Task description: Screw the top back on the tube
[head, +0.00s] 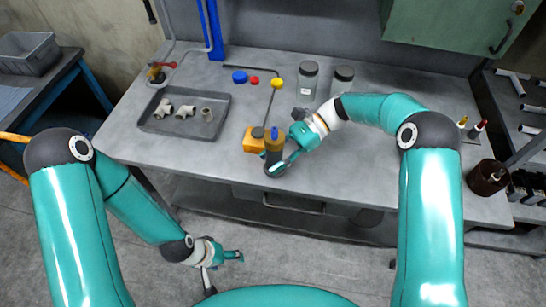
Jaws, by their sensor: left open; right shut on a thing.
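My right gripper (276,164) is at the front middle of the workbench, shut on a small brownish-orange tube-like thing (275,145) with a blue upper end. The fingers hide part of it, and I cannot tell whether the blue part is a separate top. An orange block (254,141) with a dark round piece stands just left of it. Loose round caps lie further back: blue (239,77), red (254,81) and yellow (277,83). My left gripper (238,256) is open and empty, low in front of the bench and away from these things.
The grey workbench (390,170) has bare room at right. A grey tray (150,122) with pale pipe fittings lies at left. A green cabinet (450,30) hangs above right. A dark red container (486,178) stands at the right end.

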